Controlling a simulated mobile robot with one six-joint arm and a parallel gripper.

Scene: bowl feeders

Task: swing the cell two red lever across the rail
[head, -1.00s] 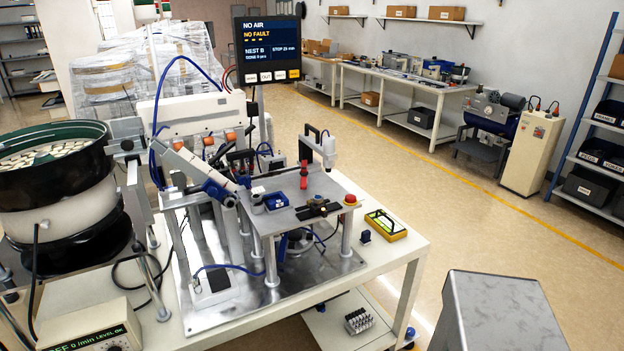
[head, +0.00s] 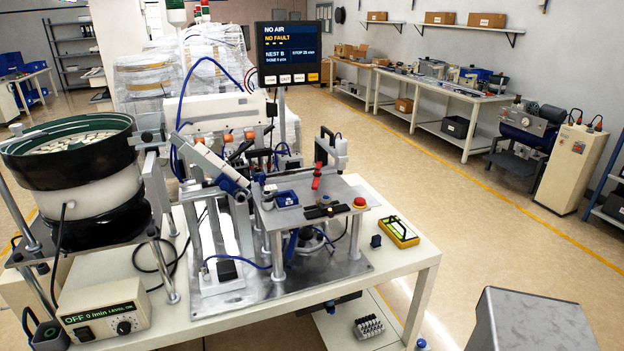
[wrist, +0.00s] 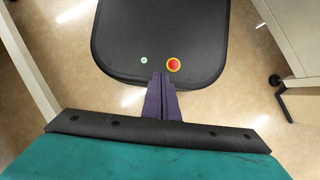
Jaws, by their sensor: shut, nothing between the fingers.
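In the head view a small red lever (head: 317,178) stands at the near side of a black bracket on the raised metal plate (head: 288,216) of the feeder station. It looks roughly upright; a rail beneath it is too small to make out, and no cell number is legible. My gripper (wrist: 161,76) shows only in the wrist view. Its two dark purple fingers are together and empty, above the floor and the edge of a dark rounded base, far from the lever. My gripper is not in the head view.
A bowl feeder (head: 75,150) stands left of the plate, with a controller (head: 105,317) in front. A screen (head: 288,48) reads NO AIR, NO FAULT. A red stop button (head: 359,203) and a yellow device (head: 399,231) are to the right. A grey box (head: 530,318) stands front right; open floor lies beyond.

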